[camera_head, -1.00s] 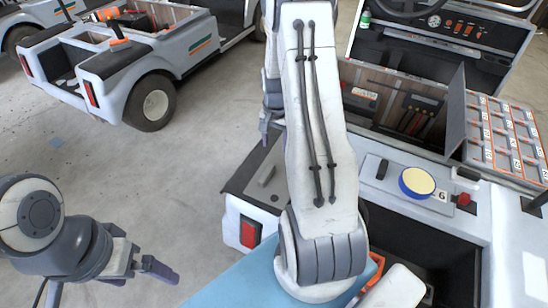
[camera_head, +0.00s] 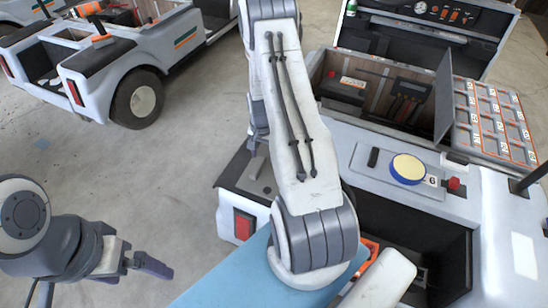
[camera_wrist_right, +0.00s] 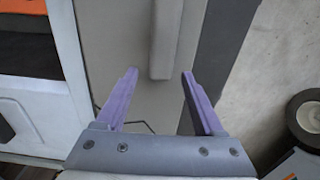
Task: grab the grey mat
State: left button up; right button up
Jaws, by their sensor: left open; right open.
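A flat grey panel with a raised grey bar lies on the cart's rear corner; I take it for the grey mat (camera_head: 262,187). In the right wrist view the grey mat (camera_wrist_right: 108,45) fills the middle, with the bar running up between my fingers. My right gripper (camera_wrist_right: 159,76) is open and empty above the panel, its fingertips on either side of the bar's near end. Contact cannot be told. In the head view my right arm mostly hides this gripper. My left gripper (camera_head: 138,262) is open and empty over the floor, left of the cart.
The cart carries a round yellow-topped button (camera_head: 407,168), a red knob (camera_head: 453,184), an open box (camera_head: 380,90) and a gridded orange-and-white panel (camera_head: 497,125). A blue surface (camera_head: 255,283) lies at the bottom. Another cart (camera_head: 140,55) stands back left. The floor between is clear.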

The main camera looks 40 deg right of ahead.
jog(key=shift+c, duration=0.3)
grip_shut()
jog(key=shift+r, duration=0.1)
dwell(1.0)
